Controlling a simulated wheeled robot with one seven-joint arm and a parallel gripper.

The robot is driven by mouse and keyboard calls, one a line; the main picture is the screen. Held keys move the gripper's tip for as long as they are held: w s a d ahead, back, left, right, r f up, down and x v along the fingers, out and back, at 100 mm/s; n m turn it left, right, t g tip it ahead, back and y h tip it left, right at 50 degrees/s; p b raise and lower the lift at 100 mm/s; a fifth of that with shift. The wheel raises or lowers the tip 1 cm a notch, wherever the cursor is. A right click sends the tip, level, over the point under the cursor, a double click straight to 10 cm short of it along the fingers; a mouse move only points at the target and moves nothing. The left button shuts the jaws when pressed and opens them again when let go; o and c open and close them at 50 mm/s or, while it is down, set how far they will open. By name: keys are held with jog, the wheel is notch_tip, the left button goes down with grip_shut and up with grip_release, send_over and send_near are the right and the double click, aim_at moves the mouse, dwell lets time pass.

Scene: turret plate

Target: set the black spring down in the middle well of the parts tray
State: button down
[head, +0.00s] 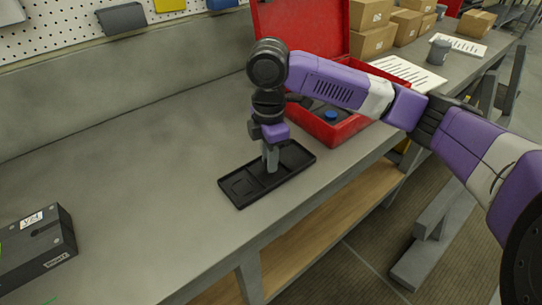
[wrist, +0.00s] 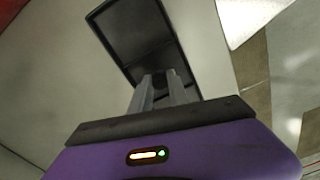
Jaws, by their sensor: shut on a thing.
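The black parts tray (head: 239,204) lies on the grey bench and also shows in the wrist view (wrist: 127,32). My gripper (head: 270,168) points straight down over the middle part of the tray, with its fingertips low, close to the tray. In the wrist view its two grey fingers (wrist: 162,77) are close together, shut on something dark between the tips. I take this to be the black spring; it barely stands out against the black tray. I cannot tell whether it touches the well floor. The fingers hide part of the middle well.
An open red toolbox (head: 345,133) stands just behind the tray, with a blue round item (head: 330,116) inside. A dark box with labels (head: 38,245) sits at the left. Cardboard boxes (head: 373,40), papers and a grey mug (head: 438,52) are farther back. The bench left of the tray is clear.

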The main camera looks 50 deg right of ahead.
jog(key=shift+f, duration=0.35)
dwell(0.7)
jog(key=c, duration=1.2)
grip_release()
jog(key=shift+r, duration=0.1)
jog(key=shift+r, duration=3.95)
